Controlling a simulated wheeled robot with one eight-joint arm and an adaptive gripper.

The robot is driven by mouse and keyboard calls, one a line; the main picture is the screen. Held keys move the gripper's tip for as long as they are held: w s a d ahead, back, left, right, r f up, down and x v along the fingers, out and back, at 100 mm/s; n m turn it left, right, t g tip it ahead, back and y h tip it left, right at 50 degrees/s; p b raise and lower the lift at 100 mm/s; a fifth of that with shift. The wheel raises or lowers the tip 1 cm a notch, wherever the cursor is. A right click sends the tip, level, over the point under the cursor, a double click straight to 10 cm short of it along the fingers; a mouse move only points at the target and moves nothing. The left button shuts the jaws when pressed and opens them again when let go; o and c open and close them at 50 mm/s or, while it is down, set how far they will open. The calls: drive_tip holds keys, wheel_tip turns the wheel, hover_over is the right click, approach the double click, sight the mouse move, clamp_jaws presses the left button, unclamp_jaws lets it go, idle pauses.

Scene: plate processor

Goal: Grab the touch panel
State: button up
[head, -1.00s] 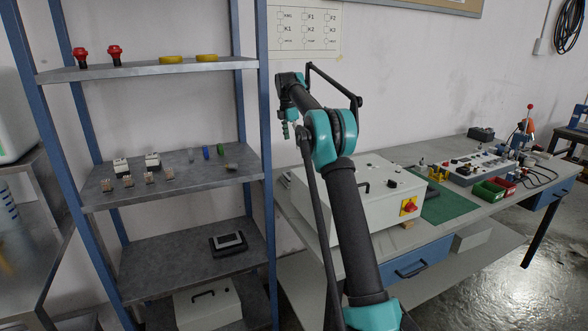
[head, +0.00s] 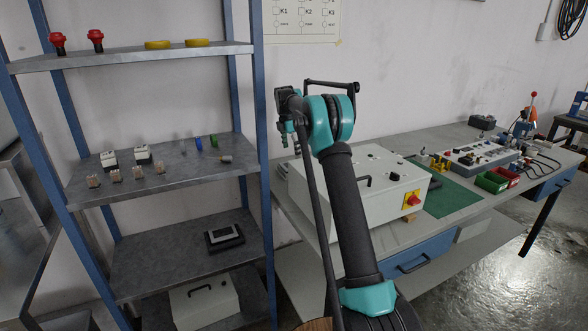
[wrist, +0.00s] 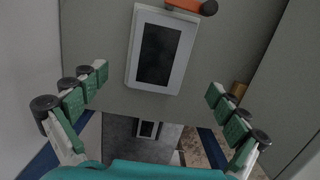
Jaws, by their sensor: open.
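The touch panel (head: 224,236), a small dark-framed device with a lighter face, lies on the lower shelf in the head view. My gripper (head: 288,127) is well above it and to its right, by the shelf's right post. In the wrist view my gripper (wrist: 160,103) has its fingers spread wide with nothing between them. A light-framed dark screen (wrist: 159,53) shows beyond the fingers on a grey surface, and a smaller framed screen (wrist: 147,129) shows lower down. I cannot tell which of them is the panel on the shelf.
The blue-posted shelf unit (head: 262,130) holds small parts on its middle shelf (head: 215,176). A white case (head: 204,300) stands below the panel. A white control box (head: 365,215) on the workbench is close to my arm at right. Room above the panel is free.

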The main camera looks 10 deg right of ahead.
drive_tip(key=shift+w+d+f, duration=0.1)
drive_tip(key=shift+d+f, duration=0.05)
drive_tip(key=shift+f, duration=0.85)
drive_tip(key=shift+w+d+f, duration=0.1)
drive_tip(key=shift+d+f, duration=0.1)
drive_tip(key=shift+f, duration=0.85)
drive_tip(key=shift+w+d+f, duration=0.1)
drive_tip(key=shift+d+f, duration=0.05)
drive_tip(key=shift+f, duration=0.85)
drive_tip(key=c, duration=1.7)
